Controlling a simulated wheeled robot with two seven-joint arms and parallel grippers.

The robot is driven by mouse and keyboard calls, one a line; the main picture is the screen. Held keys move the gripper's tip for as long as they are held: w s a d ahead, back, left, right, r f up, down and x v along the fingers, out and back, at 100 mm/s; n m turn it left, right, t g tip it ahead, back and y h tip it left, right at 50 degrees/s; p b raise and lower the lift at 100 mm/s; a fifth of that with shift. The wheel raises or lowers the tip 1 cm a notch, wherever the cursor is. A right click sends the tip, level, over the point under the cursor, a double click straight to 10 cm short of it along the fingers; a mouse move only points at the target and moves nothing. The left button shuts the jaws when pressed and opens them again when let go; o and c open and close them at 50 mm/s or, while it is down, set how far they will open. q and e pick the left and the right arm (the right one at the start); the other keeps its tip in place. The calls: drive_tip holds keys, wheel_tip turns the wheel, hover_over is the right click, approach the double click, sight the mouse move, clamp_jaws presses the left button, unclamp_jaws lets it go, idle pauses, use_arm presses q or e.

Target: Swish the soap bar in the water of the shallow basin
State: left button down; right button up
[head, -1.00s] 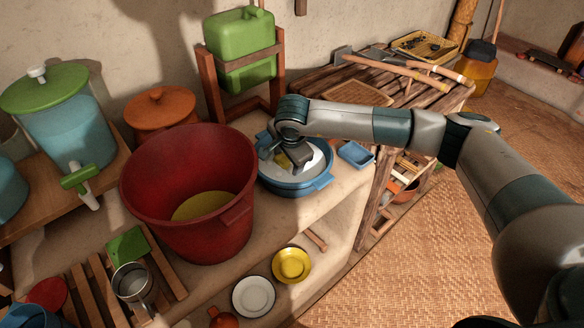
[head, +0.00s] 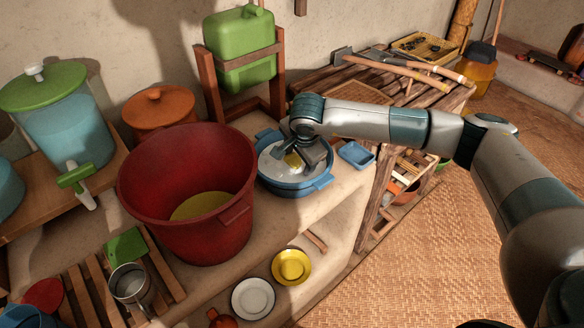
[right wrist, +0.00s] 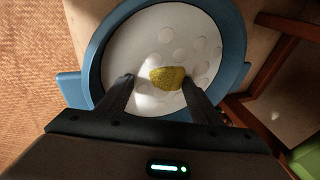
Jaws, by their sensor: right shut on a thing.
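The shallow basin (head: 290,188) is blue with a pale inside and sits on the ledge, right of the big red tub. Its pale interior with round spots fills the middle of the right wrist view, inside the blue rim (right wrist: 238,60). My right gripper (head: 294,163) reaches down over the basin and is shut on the yellow soap bar (right wrist: 167,77), which shows between the fingertips. The soap bar also shows in the head view (head: 292,159), partly hidden by the gripper. Its exact depth in the water is hard to tell. My left gripper is not in view.
The red tub (head: 185,165) stands close left of the basin. A small blue dish (head: 357,154) is close on its right. A green canister (head: 240,45) in a wooden stand is behind. Yellow (head: 291,266) and white (head: 253,298) plates lie lower in front.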

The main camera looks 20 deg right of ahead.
sight(299, 164)
drive_tip(key=shift+r, duration=0.1)
wheel_tip(299, 164, up, 11)
drive_tip(key=p, duration=0.4)
drive_tip(key=shift+r, duration=0.15)
idle(0.6)
drive_tip(key=shift+d, duration=0.1)
idle(0.5)
